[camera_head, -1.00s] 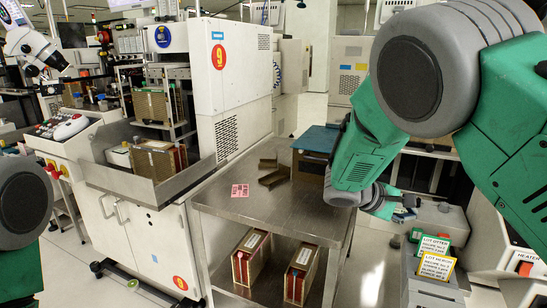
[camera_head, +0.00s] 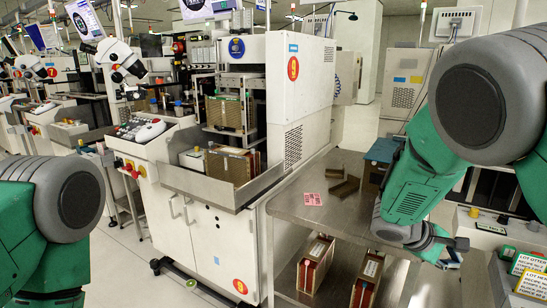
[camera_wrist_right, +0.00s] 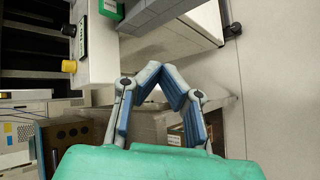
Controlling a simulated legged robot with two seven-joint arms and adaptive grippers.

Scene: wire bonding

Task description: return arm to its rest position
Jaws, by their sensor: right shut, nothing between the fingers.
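My right arm (camera_head: 415,185), green and grey, comes in from the right and hangs down in the head view. Its gripper (camera_head: 450,250) is at the right side of the steel table, partly hidden behind my own wrist. In the right wrist view the two blue-grey fingers (camera_wrist_right: 163,75) come together at their tips, shut with nothing between them. My left arm (camera_head: 50,210) shows only as a green and grey part at the left edge. My left gripper is out of view.
The steel table (camera_head: 320,217) holds a pink card (camera_head: 313,199), brown brackets (camera_head: 345,187) and a teal-topped box (camera_head: 384,150). Boxed magazines (camera_head: 315,264) stand on its lower shelf. A white machine (camera_head: 290,110) stands left of it. Signed bins (camera_head: 525,262) are at right.

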